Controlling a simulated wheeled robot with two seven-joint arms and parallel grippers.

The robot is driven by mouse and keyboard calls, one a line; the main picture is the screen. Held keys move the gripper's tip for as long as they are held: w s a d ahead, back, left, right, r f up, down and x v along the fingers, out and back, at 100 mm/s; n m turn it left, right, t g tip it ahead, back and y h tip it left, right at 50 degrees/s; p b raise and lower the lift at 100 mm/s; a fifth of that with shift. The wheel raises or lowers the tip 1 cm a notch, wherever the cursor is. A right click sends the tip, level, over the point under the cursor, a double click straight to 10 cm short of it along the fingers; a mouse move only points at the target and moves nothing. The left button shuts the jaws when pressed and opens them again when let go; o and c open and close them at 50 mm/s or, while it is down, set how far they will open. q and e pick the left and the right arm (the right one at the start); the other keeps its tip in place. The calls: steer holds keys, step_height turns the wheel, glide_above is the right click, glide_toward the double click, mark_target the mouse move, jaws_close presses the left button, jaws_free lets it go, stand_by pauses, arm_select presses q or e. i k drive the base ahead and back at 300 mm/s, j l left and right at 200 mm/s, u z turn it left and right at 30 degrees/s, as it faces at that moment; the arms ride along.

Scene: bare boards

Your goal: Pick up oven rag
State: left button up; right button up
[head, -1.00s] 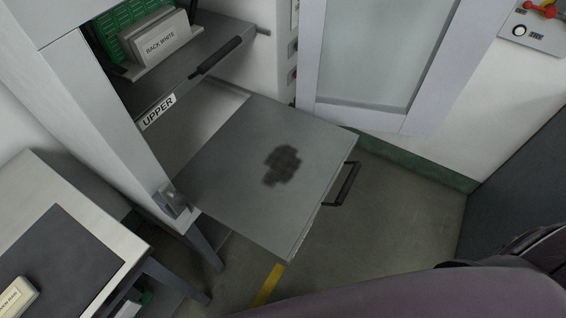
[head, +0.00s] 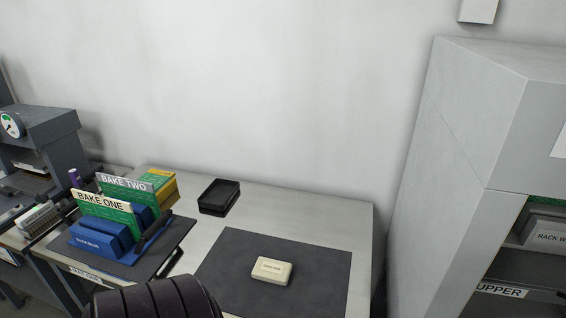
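A cream, block-shaped item (head: 271,270) with rounded edges lies flat on a dark mat (head: 318,272) on the light worktop. It carries a small printed label that is too small to read surely; it may be the oven rag. Nothing touches it from above. Neither of my grippers is in view.
A black box (head: 219,197) sits at the back. A tall grey cabinet (head: 470,130) rises on the right. The worktop between is clear.

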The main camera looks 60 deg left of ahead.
mark_target(268, 270)
steer(key=u, duration=1.75)
steer(key=j+u, duration=0.1)
